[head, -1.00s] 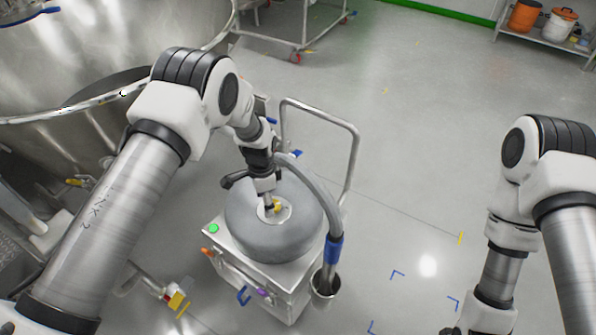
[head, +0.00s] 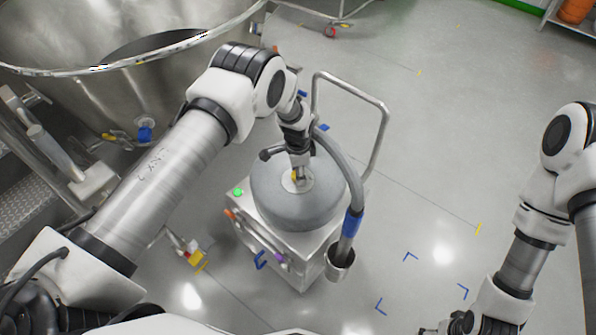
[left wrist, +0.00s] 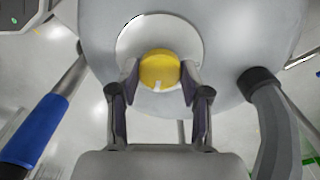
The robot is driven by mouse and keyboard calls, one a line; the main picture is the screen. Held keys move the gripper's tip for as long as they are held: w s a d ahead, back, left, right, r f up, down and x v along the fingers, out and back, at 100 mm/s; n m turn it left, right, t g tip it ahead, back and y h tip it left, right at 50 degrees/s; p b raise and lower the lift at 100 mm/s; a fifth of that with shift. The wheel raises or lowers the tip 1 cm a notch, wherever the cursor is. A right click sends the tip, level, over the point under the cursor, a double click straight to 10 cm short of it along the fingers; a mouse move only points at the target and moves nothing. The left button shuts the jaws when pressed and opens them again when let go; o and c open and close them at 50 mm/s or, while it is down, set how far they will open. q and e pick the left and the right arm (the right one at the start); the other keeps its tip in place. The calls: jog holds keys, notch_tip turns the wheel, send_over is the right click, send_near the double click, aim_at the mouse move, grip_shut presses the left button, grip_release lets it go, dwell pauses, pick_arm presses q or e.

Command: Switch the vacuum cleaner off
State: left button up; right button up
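The vacuum cleaner (head: 285,208) stands on the floor in the middle of the head view, a grey dome on a steel box. A yellow knob (left wrist: 159,69) with a small white mark sits on a pale round plate (left wrist: 128,40) on top of the dome. A round green light or button (head: 238,192) shows on the box's left corner. My left gripper (left wrist: 160,78) is on the knob from above, its two fingers closed against the knob's sides. My right gripper (head: 459,324) is at the bottom right, away from the cleaner; its fingers are too small and cut off to judge.
A steel push handle (head: 382,130) rises behind the dome. A large steel vessel (head: 60,95) stands at left. Floor at right is open.

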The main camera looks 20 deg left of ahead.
pick_arm(q)
jog(key=c, duration=0.3)
jog(key=shift+c, duration=0.2)
jog(key=shift+f+n+b, duration=0.15)
jog(key=shift+n+b, duration=1.25)
jog(key=shift+n, duration=0.5)
jog(key=n+b, duration=0.2)
jog(key=n, duration=0.2)
jog(key=n+b, duration=0.2)
jog(key=n, duration=0.4)
jog(key=n+b, duration=0.1)
jog(key=n, duration=0.3)
